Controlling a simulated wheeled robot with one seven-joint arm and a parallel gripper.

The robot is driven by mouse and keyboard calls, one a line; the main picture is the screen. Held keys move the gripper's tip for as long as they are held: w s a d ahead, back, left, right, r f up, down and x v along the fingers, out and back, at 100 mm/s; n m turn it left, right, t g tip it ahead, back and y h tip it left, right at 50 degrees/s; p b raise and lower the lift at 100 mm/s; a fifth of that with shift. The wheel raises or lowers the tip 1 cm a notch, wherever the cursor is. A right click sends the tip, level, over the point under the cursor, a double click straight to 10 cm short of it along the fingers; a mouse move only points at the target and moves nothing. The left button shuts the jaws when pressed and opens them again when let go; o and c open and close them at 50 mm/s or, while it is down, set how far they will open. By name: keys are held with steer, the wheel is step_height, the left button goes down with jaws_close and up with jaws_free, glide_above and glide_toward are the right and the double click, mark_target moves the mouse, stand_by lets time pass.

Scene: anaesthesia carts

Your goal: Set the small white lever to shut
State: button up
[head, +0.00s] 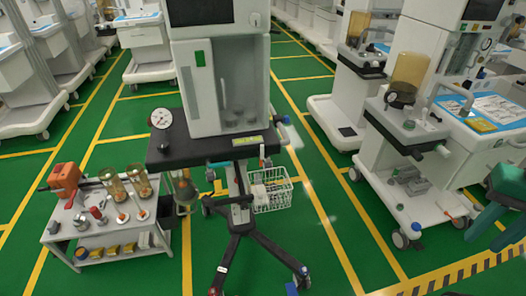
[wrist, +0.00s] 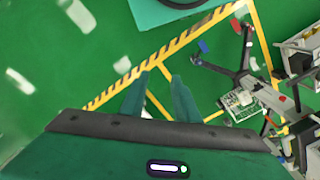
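I cannot pick out the small white lever with certainty. In the head view a small pale upright piece (head: 262,152) with red at its foot shows at the right edge of the centre cart's black shelf, above a white wire basket (head: 272,190). It is too small to tell whether it is the lever or how it is set. My gripper (wrist: 160,77) is open in the wrist view, its two green fingers apart with nothing between them. It is over the green floor, apart from the centre cart. Part of my green arm (head: 503,190) shows at the head view's right edge.
The centre cart (head: 200,148) stands on dark splayed legs. A low trolley (head: 100,225) with glass vessels and an orange device is to its left. A white anaesthesia cart (head: 440,175) stands to its right.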

steer(key=w+a+f+n+y, duration=0.1)
steer(key=w+a+f+n, duration=0.25)
steer(key=w, duration=0.25)
steer(key=w+a+f+n+y, duration=0.1)
steer(key=w+a+f+n, duration=0.2)
steer(key=w+n, duration=0.25)
steer(key=n+t+y, duration=0.5)
steer(key=n+y, duration=0.6)
steer(key=y, duration=0.4)
glide_toward(262, 156)
step_height(262, 156, up, 2)
steer(key=x, duration=1)
steer(key=shift+w+r, duration=0.25)
steer(key=shift+w, duration=0.1)
steer(key=shift+c, duration=0.6)
jaws_close()
